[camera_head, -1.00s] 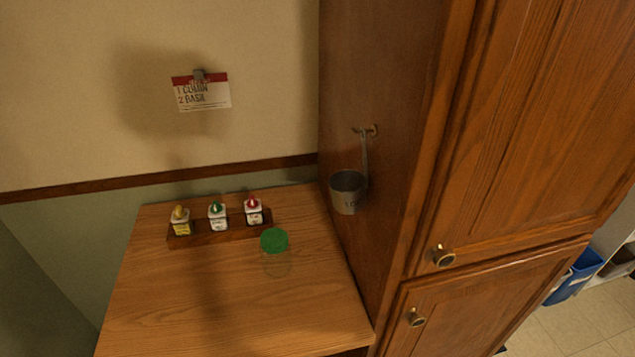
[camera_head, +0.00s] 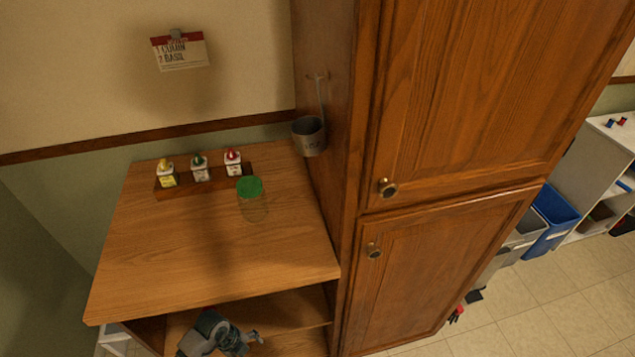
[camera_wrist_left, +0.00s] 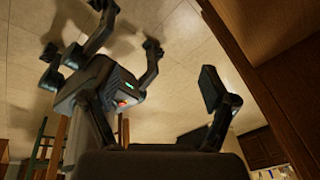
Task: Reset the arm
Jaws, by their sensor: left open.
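My left gripper (camera_head: 250,338) shows at the bottom edge of the head view, in front of the open shelf space under the wooden counter. It holds nothing that I can see. In the left wrist view its dark fingers (camera_wrist_left: 158,100) stand apart, with the ceiling behind them. A dark mechanical part with a small green light also shows there; I cannot tell which part it is. My right gripper is not identifiable in either view.
On the counter (camera_head: 220,255) stand a green-lidded clear jar (camera_head: 251,198) and a rack (camera_head: 215,181) with several small bottles. A metal cup (camera_head: 309,137) hangs on the tall cabinet (camera_head: 440,110). Bins (camera_head: 553,215) stand at right.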

